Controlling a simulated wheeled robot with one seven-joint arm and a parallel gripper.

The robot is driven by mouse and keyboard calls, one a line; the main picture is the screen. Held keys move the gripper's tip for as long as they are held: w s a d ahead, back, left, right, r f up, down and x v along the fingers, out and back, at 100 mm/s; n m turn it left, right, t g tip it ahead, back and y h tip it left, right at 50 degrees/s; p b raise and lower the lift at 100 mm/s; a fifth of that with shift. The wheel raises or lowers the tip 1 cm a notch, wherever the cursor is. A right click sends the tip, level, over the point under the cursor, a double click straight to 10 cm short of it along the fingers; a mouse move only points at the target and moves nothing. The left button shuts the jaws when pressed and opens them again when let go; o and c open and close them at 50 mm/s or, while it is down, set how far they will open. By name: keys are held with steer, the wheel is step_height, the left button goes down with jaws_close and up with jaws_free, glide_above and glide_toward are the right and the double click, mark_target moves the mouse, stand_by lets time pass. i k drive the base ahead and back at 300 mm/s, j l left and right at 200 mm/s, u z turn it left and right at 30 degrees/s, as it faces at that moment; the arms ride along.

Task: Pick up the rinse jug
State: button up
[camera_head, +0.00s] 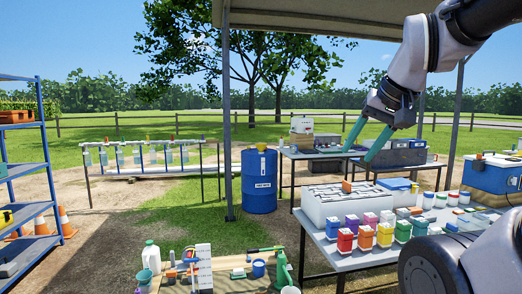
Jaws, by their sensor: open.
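A white jug with a green cap (151,257) stands upright at the left end of the low table at the bottom of the view; it looks like the rinse jug, but I cannot read a label on it. My gripper (357,155) hangs from the upper right with its two green fingers apart. It is open and empty, well above and to the right of the jug. The jug is apart from my gripper.
The low table (228,283) also holds a green bottle-like item (282,272), a white board (204,266) and small tools. A blue drum (259,182) and canopy post (227,120) stand behind.

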mark_target(294, 147)
steer(key=i+j+u, duration=0.1)
steer(key=j+u, duration=0.15)
steer(key=i+j+u, duration=0.2)
steer(key=j, duration=0.15)
steer(key=j+u, duration=0.25)
steer(key=i+j+u, duration=0.15)
steer(key=j+u, duration=0.3)
steer(key=i+j+u, duration=0.15)
steer(key=u, duration=0.3)
steer(key=i+j+u, duration=0.2)
steer(key=u, duration=0.2)
steer(key=i+j+u, duration=0.2)
steer(key=u, duration=0.25)
steer(key=i+j+u, duration=0.25)
steer(key=i+u, duration=0.25)
steer(key=i, duration=0.25)
steer(key=i+z, duration=0.75)
steer(key=i+l+z, duration=0.15)
steer(key=i+z, duration=1.4)
steer(key=i, duration=0.55)
steer(key=i+j+z, duration=0.1)
steer(key=i+z, duration=0.2)
steer(key=i, duration=0.55)
steer(key=i+z, duration=0.2)
steer(key=i, duration=0.5)
steer(key=i+z, duration=0.2)
steer(key=i, duration=0.55)
steer(key=i+j+z, duration=0.2)
steer(key=i, duration=0.5)
